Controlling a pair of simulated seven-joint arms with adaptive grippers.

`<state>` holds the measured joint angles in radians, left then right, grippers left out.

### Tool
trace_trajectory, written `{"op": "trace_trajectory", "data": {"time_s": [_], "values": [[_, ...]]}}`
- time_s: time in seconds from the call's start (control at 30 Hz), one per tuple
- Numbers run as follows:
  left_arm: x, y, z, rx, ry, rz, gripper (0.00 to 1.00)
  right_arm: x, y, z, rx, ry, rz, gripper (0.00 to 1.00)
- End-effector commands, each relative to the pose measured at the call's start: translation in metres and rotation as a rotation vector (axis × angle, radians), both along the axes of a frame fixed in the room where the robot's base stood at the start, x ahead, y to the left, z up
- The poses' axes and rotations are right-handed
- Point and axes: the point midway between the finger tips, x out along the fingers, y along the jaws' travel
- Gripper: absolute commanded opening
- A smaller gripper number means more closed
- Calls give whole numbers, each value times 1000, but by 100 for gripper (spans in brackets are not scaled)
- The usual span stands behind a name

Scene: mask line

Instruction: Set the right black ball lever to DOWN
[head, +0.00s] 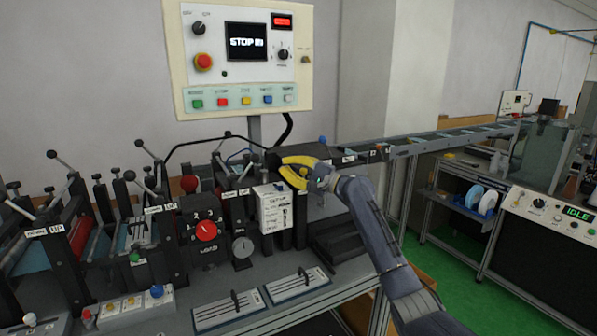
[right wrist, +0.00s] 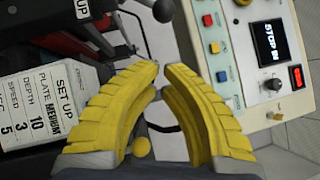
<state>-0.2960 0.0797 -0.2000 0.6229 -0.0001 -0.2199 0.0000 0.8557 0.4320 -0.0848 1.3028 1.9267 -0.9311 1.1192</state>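The right station's black ball lever (head: 227,133) slants up and left from the machine, its base behind other parts. A second black ball end (head: 216,154) slants the same way nearer to me. The UP label (head: 243,192) is on this station. In the right wrist view a black ball (right wrist: 163,10) on a metal rod shows at the top edge, right of an UP label (right wrist: 82,9). My right gripper (head: 283,167) is right of the lever, apart from it. In the wrist view its yellow fingertips (right wrist: 162,67) nearly meet with nothing between them. My left gripper is out of view.
The white SET UP card (head: 273,207) stands just below my right gripper. The control panel (head: 243,98) hangs above. A red dial (head: 206,231) and other levers crowd the left. A conveyor (head: 440,138) runs off to the right.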

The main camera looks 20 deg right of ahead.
Motion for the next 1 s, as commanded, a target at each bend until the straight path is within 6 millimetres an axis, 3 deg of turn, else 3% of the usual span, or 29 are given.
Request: {"op": "trace_trajectory", "data": {"time_s": [0.13,0.4,1.0], "values": [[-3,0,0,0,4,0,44,18,17,6,3,1,1,0],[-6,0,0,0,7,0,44,17,43,14,1,1,0,0],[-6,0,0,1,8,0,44,17,52,17,-1,1,-1,0]]}}
